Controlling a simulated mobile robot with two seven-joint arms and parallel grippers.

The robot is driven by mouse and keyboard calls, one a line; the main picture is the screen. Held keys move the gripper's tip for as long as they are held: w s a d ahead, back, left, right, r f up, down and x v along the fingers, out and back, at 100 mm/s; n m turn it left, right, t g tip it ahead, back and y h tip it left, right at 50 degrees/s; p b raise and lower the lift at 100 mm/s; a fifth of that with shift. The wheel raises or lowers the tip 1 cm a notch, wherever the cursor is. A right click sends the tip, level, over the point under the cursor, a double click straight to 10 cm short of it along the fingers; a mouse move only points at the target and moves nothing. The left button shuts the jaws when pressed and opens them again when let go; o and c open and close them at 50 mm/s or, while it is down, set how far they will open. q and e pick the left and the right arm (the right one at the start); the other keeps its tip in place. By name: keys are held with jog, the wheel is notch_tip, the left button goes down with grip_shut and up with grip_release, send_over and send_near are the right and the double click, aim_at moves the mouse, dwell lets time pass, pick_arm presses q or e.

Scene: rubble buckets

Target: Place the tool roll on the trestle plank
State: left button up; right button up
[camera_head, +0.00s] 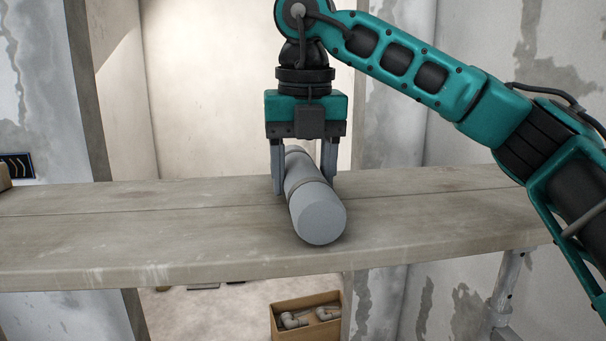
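The tool roll (318,212) is a grey cylinder with a darker band around it. It lies on its side on the wooden trestle plank (180,232), with its round end towards me. My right gripper (304,180) reaches down over its far part, one finger close against each side, and looks shut on it. The lower part of the right finger is partly hidden by the roll. The roll's underside looks to rest on the plank. My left gripper is not in view.
A brown object (4,178) stands at the plank's far left end. A metal trestle leg (508,285) holds up the right end. The plank is clear on both sides of the roll.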

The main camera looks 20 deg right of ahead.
aim_at(304, 167)
jog(key=shift+r, duration=0.1)
jog(key=o, duration=0.9)
jog(key=shift+f, duration=0.2)
jog(key=o, duration=0.5)
jog(key=shift+r, duration=0.1)
jog(key=shift+r, duration=0.25)
jog(key=r+p, duration=0.1)
jog(key=r, duration=0.2)
jog(key=s+r+p, duration=0.1)
jog(key=r, duration=0.6)
jog(key=shift+s+a+r+p, duration=0.2)
jog(key=shift+r+p, duration=0.05)
jog(key=shift+p, duration=0.15)
jog(key=shift+r, duration=0.55)
